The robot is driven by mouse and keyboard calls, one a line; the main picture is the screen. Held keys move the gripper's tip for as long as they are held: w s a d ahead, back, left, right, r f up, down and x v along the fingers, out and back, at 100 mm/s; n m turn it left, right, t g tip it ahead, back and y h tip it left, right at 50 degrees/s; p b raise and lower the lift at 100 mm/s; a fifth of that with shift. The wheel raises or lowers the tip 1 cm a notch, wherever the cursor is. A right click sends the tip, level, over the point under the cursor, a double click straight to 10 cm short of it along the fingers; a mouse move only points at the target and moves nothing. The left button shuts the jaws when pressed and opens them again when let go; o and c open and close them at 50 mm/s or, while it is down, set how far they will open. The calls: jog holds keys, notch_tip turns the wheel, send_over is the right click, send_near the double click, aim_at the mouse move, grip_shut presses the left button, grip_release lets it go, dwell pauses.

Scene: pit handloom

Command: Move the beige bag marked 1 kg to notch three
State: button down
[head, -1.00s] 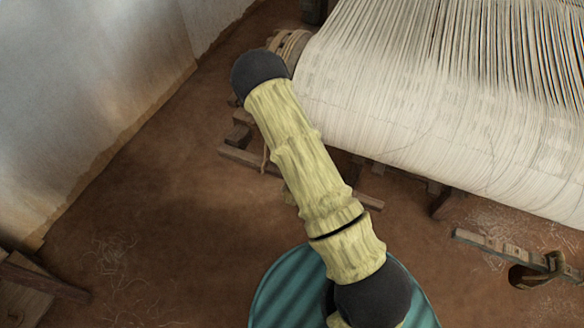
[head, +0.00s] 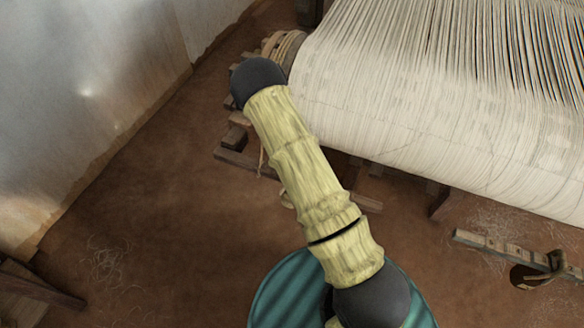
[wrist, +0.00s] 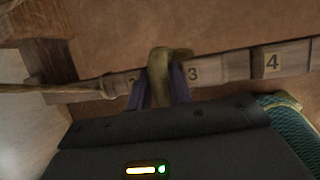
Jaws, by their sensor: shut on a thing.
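My gripper (wrist: 159,84) is shut on an olive-beige cloth piece (wrist: 168,54) that stands up between its two purplish fingers in the wrist view. It looks like the top of the bag; no 1 kg mark shows. The gripper is over or beside a notched wooden beam (wrist: 234,66), between the number 2 plate (wrist: 132,79), partly hidden, and the number 3 plate (wrist: 194,74). The number 4 plate (wrist: 272,62) is farther right. I cannot tell whether the bag touches the beam. In the head view my arm hides the gripper.
A cord (wrist: 70,88) runs to the beam's left part. The loom's pale warp threads (head: 400,110) fill the head view's upper right. A wooden bar (head: 490,244) lies at the right. Bare earth floor (head: 170,220) lies left, up to the wall (head: 90,100).

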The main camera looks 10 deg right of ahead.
jog(key=shift+f, duration=0.2)
dwell(0.6)
jog(key=c, duration=1.2)
grip_release()
jog(key=shift+d, duration=0.1)
jog(key=shift+s+f, duration=0.1)
jog(key=shift+s+a+r, duration=0.2)
jog(key=shift+a+r, duration=0.1)
jog(key=shift+r, duration=0.2)
jog(key=v, duration=1.6)
jog(key=shift+d+r, duration=0.25)
